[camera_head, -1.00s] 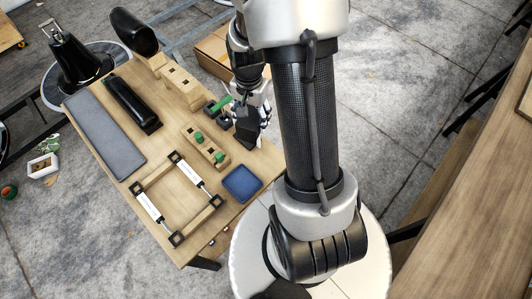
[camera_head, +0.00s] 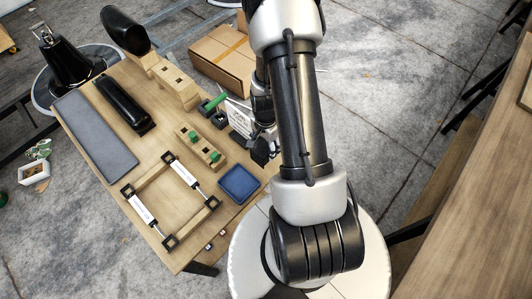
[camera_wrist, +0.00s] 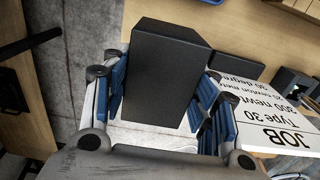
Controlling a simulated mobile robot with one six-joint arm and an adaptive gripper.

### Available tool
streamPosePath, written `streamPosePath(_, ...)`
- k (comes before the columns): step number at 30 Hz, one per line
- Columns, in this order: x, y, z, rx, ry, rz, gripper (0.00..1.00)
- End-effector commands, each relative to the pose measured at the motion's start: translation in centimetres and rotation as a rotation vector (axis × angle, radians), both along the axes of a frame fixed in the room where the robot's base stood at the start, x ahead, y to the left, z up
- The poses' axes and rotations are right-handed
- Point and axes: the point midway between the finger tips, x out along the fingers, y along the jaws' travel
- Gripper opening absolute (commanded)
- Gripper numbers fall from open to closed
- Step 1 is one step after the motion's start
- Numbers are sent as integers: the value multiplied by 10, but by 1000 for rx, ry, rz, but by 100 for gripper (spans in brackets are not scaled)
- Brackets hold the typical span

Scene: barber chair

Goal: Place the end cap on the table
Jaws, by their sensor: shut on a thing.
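The end cap appears to be the black block (camera_wrist: 165,75) in the wrist view. It sits between the blue-padded fingers of my gripper (camera_wrist: 165,100), which is shut on it. In the head view my gripper (camera_head: 264,142) is by the right edge of the wooden table (camera_head: 150,146), with the dark block (camera_head: 261,153) at its end. My arm hides part of this area. I cannot tell the block's exact height, or whether it touches the table.
A white job card (camera_head: 238,118) stands close to my gripper. A blue tray (camera_head: 239,184), a wooden block with green pegs (camera_head: 202,148), a clamped frame (camera_head: 206,215), a grey pad (camera_head: 95,135) and black parts occupy the table. A cardboard box (camera_head: 222,60) is behind.

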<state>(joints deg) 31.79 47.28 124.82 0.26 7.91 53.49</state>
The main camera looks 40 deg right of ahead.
Motion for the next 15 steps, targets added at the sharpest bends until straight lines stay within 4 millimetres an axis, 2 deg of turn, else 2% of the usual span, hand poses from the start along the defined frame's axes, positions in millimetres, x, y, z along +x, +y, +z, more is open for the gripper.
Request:
streamPosePath(4, 0, 0, -13, 0, 0, 0, 11)
streamPosePath(9, 0, 0, -40, 1, 1, 0, 11)
streamPosePath(15, 1, 0, -43, -1, -1, 0, 11)
